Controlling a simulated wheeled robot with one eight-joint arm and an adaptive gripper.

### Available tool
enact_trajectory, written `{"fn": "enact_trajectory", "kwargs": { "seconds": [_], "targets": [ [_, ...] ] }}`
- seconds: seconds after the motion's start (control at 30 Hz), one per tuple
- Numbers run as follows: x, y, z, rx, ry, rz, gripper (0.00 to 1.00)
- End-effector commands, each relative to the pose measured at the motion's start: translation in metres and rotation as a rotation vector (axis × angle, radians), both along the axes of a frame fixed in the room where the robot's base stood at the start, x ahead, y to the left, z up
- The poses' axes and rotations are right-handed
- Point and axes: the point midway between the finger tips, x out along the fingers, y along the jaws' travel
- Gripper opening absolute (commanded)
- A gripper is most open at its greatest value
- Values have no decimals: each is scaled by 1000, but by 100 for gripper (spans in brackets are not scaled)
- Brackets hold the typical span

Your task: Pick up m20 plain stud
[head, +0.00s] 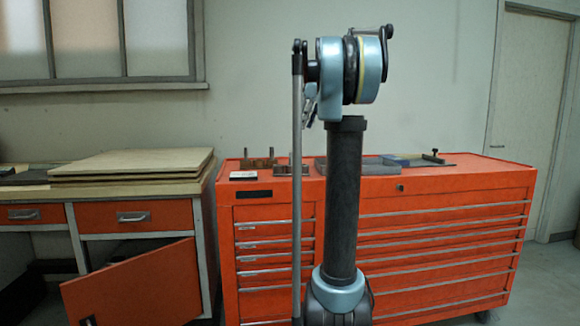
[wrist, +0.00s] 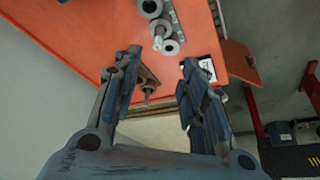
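My gripper (wrist: 161,58) is open in the wrist view, its two dark fingers spread over the orange cabinet top. Nothing is seen clasped in it. A brown block with a grey pin (wrist: 148,90) shows in the gap between the fingers, beside the left finger. A grey holder with several round, ring-ended parts (wrist: 160,27) lies beyond the fingertips. In the head view, two small blocks with upright posts stand on the cabinet, one at the left (head: 258,162) and one near my arm (head: 291,169). I cannot tell which part is the M20 plain stud.
The orange drawer cabinet (head: 440,190) carries a white card (head: 243,174), a grey block and flat tools (head: 415,160) at the right. A workbench with stacked boards (head: 130,165) stands at the left, its lower orange door (head: 135,285) open. My arm hides part of the cabinet top.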

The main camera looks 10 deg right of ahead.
Motion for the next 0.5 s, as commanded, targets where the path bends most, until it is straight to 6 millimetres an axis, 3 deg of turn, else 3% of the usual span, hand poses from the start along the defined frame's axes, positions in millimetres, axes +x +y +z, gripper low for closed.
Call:
{"fn": "enact_trajectory", "kwargs": {
  "seconds": [0.5],
  "targets": [
    [22,26,-83,-1,0,1,39]
  ]
}}
